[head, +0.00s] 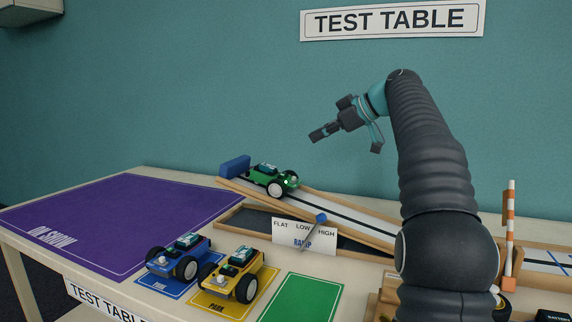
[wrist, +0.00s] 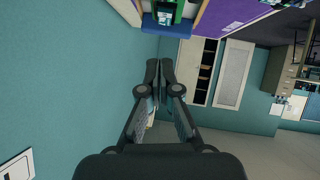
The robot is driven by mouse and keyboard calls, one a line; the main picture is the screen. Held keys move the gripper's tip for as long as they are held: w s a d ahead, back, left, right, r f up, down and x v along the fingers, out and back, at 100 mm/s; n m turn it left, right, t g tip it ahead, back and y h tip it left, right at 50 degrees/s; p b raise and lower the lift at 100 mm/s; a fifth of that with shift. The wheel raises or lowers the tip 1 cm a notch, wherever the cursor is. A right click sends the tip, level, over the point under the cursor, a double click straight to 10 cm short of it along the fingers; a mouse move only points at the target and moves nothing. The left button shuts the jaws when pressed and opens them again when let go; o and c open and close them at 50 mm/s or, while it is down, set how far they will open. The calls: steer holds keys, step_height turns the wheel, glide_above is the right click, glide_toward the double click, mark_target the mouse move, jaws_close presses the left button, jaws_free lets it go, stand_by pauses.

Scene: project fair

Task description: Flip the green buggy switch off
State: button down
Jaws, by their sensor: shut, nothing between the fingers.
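The green buggy (head: 269,178) sits near the top of the sloping ramp (head: 340,209), just below a blue block (head: 235,165). Its switch is too small to make out. Part of the green buggy (wrist: 166,10) also shows at the top edge of the wrist view, beside the blue block (wrist: 167,27). My gripper (head: 318,135) is in the air above and to the right of the buggy, apart from it. In the wrist view its fingers (wrist: 159,68) are together with nothing between them.
A blue buggy (head: 178,257) and a yellow buggy (head: 233,274) stand on park mats at the front. A green mat (head: 306,299) is empty. The purple mat (head: 85,222) at left is clear. A ramp sign (head: 303,236) stands before the ramp; a striped post (head: 509,230) is at right.

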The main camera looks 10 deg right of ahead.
glide_above(289, 179)
steer(key=f, duration=0.3)
steer(key=s+f, duration=0.1)
steer(key=f, duration=0.1)
steer(key=shift+f, duration=0.2)
steer(key=shift+w+f+b, duration=0.2)
steer(key=shift+f+b, duration=0.05)
steer(key=shift+f, duration=0.35)
steer(key=shift+w+f+b, duration=0.15)
steer(key=shift+f+b, duration=0.1)
steer(key=shift+f, duration=0.3)
steer(key=shift+w+a+f, duration=0.1)
steer(key=shift+w+f, duration=0.1)
steer(key=shift+f, duration=0.5)
